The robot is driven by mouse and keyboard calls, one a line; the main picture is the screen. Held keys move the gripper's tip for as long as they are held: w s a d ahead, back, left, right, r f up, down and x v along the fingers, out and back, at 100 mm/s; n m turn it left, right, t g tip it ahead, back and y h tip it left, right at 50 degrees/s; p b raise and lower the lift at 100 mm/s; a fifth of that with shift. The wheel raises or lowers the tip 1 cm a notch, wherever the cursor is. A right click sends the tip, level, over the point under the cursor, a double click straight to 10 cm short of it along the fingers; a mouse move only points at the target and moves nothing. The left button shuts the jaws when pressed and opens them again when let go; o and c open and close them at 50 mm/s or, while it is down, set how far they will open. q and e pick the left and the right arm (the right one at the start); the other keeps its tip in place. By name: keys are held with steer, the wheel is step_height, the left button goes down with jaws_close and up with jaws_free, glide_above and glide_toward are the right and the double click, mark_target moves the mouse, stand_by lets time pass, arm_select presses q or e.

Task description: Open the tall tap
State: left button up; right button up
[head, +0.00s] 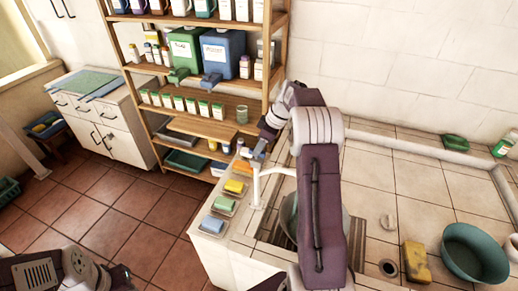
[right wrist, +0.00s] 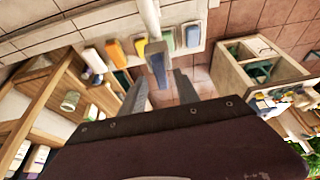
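The tall tap (head: 258,188) is a white upright pipe with a bent spout, standing at the left edge of the tiled counter by the sunken basin. Its blue-grey handle (right wrist: 157,66) shows in the right wrist view, between or just beyond the fingertips. My right gripper (right wrist: 160,82) is open, with a finger on each side of the handle and visible gaps. In the head view my right gripper (head: 260,144) is small and partly hidden by its own wrist at the tap's top. My left arm shows at the lower left; its gripper is not visible.
A wooden shelf (head: 205,127) with bottles and canisters stands behind and left of the tap. Several soap dishes or sponges (head: 236,187) lie along the counter edge. A teal bowl (head: 474,254) and a yellow sponge (head: 415,262) are at the right.

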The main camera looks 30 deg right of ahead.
steer(key=b+v, duration=0.1)
steer(key=v, duration=0.7)
steer(key=shift+s+d, duration=0.1)
